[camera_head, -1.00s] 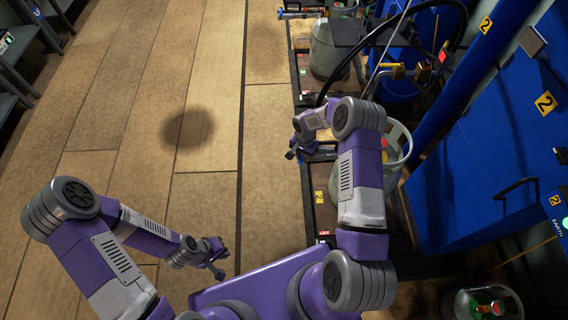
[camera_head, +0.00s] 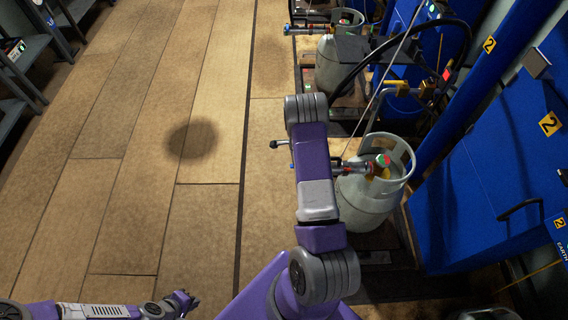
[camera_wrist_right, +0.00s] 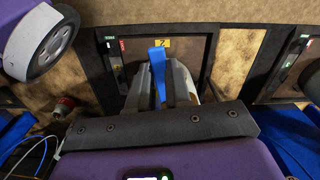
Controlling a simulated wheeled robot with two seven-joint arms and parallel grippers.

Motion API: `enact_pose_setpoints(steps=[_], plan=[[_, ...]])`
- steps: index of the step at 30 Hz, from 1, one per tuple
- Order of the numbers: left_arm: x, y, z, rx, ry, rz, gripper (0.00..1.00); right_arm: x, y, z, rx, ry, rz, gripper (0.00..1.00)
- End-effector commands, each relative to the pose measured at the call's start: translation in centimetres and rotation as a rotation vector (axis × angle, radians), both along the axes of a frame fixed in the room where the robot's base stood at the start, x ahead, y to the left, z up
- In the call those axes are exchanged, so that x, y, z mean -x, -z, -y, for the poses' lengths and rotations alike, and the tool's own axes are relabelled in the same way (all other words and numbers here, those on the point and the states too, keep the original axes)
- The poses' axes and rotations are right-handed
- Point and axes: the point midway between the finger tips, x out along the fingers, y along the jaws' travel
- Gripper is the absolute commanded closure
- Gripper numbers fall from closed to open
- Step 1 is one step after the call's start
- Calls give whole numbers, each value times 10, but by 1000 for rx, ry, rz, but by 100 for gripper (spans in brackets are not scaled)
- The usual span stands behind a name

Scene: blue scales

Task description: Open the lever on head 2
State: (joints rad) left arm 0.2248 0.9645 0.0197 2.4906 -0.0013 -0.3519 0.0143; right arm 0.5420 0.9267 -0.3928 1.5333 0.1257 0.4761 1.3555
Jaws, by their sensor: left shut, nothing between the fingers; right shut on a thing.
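The filling head (camera_head: 350,165) has a red and green end and is joined to the gas cylinder (camera_head: 362,205). Its rod sticks out left from behind my right arm, ending in a dark knob (camera_head: 275,144). In the right wrist view, my right gripper (camera_wrist_right: 158,84) is shut on a flat blue lever (camera_wrist_right: 157,55) that stands up between its fingers. In the head view, my right forearm hides this gripper and most of the lever. My left gripper (camera_head: 184,302) is shut and empty, low at the bottom left, well away from the head.
A yellow label with a 2 (camera_wrist_right: 162,43) is on the scale plate beyond the lever. Another cylinder (camera_head: 338,68) with its head stands farther back. Blue panels (camera_head: 500,165) line the right, with a black hose nearby. The floor on the left is clear.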

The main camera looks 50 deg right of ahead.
Motion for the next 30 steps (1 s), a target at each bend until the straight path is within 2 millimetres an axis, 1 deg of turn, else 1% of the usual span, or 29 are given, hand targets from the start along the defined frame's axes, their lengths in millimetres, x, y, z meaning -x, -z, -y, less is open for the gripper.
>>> enact_pose_setpoints(steps=[4,10,27,28,30], plan=[[0,1,0,0,0,0,100,1,0,6,0,90,1,100],[0,2,0,0,0,0,100,0,0,10,-2,157,0,100],[0,2,0,0,0,0,100,0,0,12,-1,187,-1,100],[0,2,0,0,0,0,100,0,0,12,-1,187,-1,77],[0,2,0,0,0,0,100,0,0,12,-1,187,-1,66]])
